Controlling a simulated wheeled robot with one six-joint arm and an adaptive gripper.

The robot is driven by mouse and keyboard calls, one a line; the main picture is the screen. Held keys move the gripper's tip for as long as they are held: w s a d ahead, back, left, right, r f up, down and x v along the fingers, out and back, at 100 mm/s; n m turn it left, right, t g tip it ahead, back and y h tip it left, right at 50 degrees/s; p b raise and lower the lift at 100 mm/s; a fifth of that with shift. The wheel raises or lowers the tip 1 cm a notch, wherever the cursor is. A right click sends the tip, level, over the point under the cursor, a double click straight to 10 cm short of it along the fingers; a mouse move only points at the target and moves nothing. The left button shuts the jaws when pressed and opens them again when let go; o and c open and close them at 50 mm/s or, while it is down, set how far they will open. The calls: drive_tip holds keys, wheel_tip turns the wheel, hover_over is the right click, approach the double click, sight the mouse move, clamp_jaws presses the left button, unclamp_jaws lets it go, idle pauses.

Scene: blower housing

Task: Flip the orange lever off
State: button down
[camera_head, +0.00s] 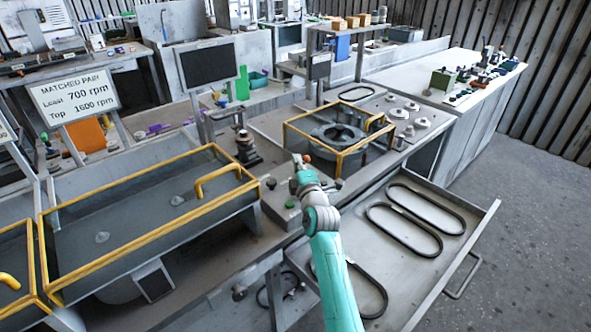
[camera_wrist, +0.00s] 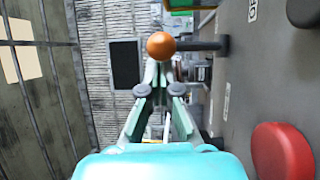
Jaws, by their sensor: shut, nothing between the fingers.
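The orange lever's round knob (camera_wrist: 161,46) sits just past my fingertips in the wrist view. Its dark stem runs right from the knob to a grey panel. In the head view the orange knob (camera_head: 307,158) shows small beside the end of my arm, near the yellow-framed housing. My gripper (camera_wrist: 162,72) is shut and empty, its fingertips close below the knob in the wrist view; I cannot tell whether they touch it. In the head view my gripper (camera_head: 298,160) is small and partly blends with the bench behind.
A red button (camera_wrist: 283,150) and a grey panel (camera_wrist: 245,95) are close on the right in the wrist view. The yellow-framed blower housing (camera_head: 340,135) stands behind my gripper. An open drawer (camera_head: 480,225) with black belts lies right of my arm.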

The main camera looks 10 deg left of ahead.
drive_tip(key=v, duration=1.1)
drive_tip(key=shift+s+d, duration=0.15)
drive_tip(key=shift+s, duration=0.05)
drive_tip(key=shift+s+f, duration=0.1)
